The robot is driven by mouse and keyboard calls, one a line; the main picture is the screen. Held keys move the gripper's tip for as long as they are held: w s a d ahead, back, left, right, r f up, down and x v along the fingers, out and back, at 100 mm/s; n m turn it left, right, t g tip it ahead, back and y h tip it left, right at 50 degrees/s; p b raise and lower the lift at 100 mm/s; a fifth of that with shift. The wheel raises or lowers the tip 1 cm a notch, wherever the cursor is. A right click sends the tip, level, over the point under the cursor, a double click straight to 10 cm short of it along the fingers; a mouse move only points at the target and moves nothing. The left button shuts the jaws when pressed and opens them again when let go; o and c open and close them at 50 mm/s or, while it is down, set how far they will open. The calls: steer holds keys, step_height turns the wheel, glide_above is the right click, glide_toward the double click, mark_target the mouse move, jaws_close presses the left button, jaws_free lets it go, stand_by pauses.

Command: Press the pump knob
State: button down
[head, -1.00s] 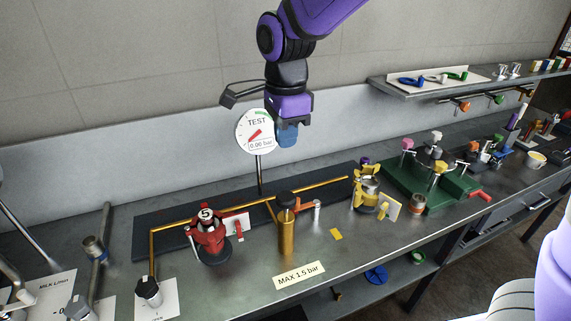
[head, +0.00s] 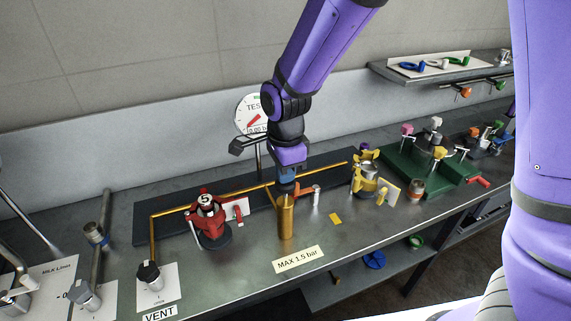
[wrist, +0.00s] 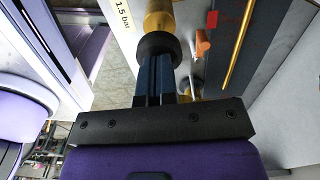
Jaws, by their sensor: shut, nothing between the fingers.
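The pump is an upright brass cylinder (head: 286,218) with a dark round knob (head: 286,191) on top. My gripper (head: 287,181) is directly above the knob, pointing down, with its blue fingers closed together and empty. In the wrist view the shut fingertips (wrist: 157,60) meet the dark knob (wrist: 158,43), with the brass body (wrist: 159,16) beyond it. They look touching or nearly so; I cannot tell if the knob is pushed down. The round TEST gauge (head: 248,112) stands behind, partly hidden by my arm.
A red valve (head: 208,222) marked 5 stands left of the pump, and a yellow valve (head: 367,181) stands to the right. An orange-handled tap (head: 305,191) is close beside the pump. The "MAX 1.5 bar" label (head: 299,260) lies in front on clear bench.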

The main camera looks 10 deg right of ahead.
mark_target(286, 185)
steer(key=shift+f, duration=0.1)
steer(key=shift+s+f, duration=0.1)
steer(key=shift+f, duration=1.55)
